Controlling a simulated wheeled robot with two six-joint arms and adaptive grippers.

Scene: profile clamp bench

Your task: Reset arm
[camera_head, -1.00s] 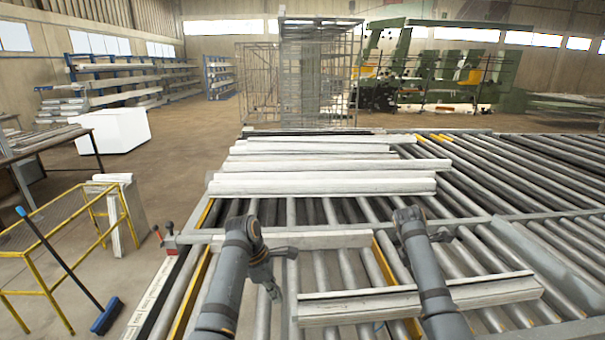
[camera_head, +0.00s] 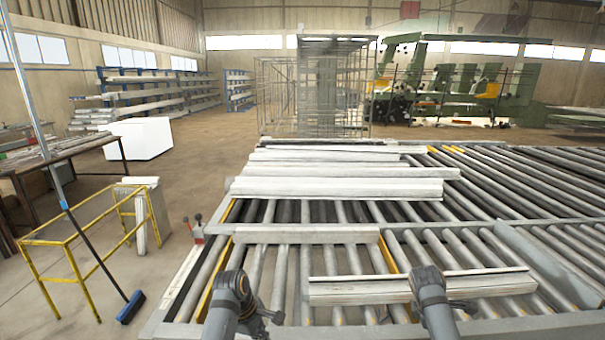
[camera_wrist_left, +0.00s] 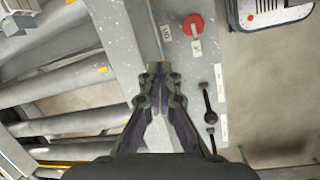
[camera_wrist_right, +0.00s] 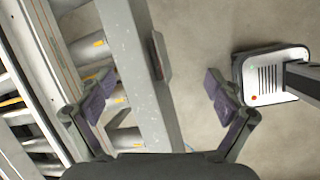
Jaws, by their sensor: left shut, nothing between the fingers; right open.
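My left gripper (camera_wrist_left: 160,75) is shut and empty in the left wrist view, above the grey bench edge (camera_wrist_left: 130,60) with a red knob (camera_wrist_left: 194,25) just beyond its tips. In the head view it hangs low at the bench's near side (camera_head: 268,318). My right gripper (camera_wrist_right: 160,92) is open and empty in the right wrist view, above a grey bench beam (camera_wrist_right: 145,75) and bare floor. In the head view the right arm (camera_head: 430,290) comes in from below, and its gripper is small and indistinct. Neither gripper holds a profile.
A pale profile (camera_head: 415,288) lies across the rollers near the right arm. A shorter profile (camera_head: 308,234) lies to its upper left, and several more (camera_head: 335,188) lie farther back. A yellow frame (camera_head: 90,240) and blue broom (camera_head: 130,308) stand on the floor at left.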

